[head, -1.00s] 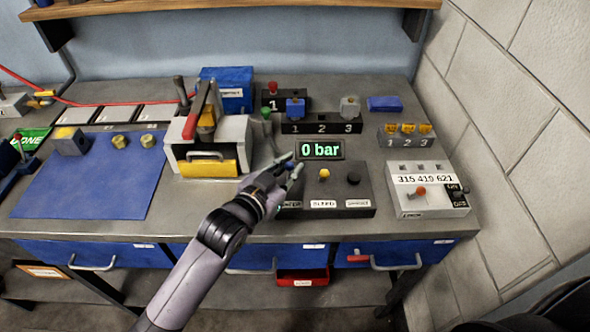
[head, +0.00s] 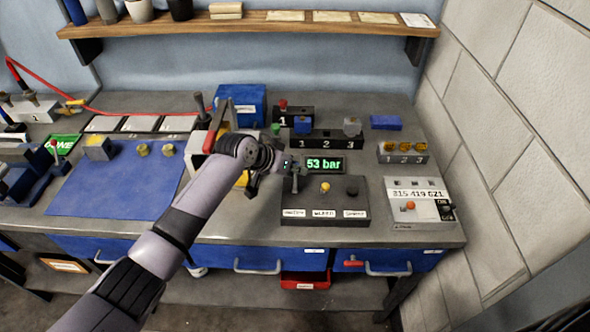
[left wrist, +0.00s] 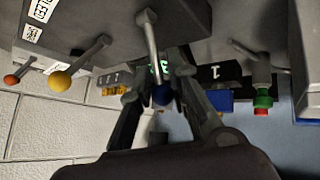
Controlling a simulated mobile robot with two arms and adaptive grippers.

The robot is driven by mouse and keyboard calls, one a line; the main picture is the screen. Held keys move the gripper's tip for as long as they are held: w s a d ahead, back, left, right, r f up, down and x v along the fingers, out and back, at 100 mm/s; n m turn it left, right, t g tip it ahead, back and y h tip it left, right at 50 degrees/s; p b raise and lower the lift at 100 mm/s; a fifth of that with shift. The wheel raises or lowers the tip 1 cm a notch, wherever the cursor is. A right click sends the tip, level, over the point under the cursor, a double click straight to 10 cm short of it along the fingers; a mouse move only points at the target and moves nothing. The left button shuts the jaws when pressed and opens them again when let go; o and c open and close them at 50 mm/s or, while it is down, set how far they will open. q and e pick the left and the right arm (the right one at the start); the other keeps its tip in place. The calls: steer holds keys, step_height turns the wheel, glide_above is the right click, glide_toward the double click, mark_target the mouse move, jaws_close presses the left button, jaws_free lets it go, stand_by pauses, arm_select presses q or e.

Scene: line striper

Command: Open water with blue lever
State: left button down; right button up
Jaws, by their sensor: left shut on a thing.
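The dark control box (head: 322,207) on the bench carries levers with labels along its front. In the head view the gripper hides the blue knob. The yellow-knobbed lever (head: 325,187) and a black knob (head: 352,191) stand to the right. The green display (head: 325,164) behind reads 53 bar. My right gripper is not in view.
A white box (head: 418,203) with a red-orange knob stands right of the control box. A numbered black block (head: 322,139) with blue and grey pieces stands behind the display. A blue mat (head: 105,188) lies left. A brick wall (head: 510,130) bounds the right.

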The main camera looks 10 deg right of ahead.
arm_select(q)
steer(key=shift+w+f, duration=0.1)
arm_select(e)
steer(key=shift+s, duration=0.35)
arm_select(q)
steer(key=c, duration=1.7)
jaws_free()
steer(key=shift+w+d, duration=0.1)
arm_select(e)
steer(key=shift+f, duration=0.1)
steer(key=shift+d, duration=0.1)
arm_select(q)
steer(key=v, duration=1.2)
steer(key=shift+w+d, duration=0.1)
steer(key=shift+w, duration=0.05)
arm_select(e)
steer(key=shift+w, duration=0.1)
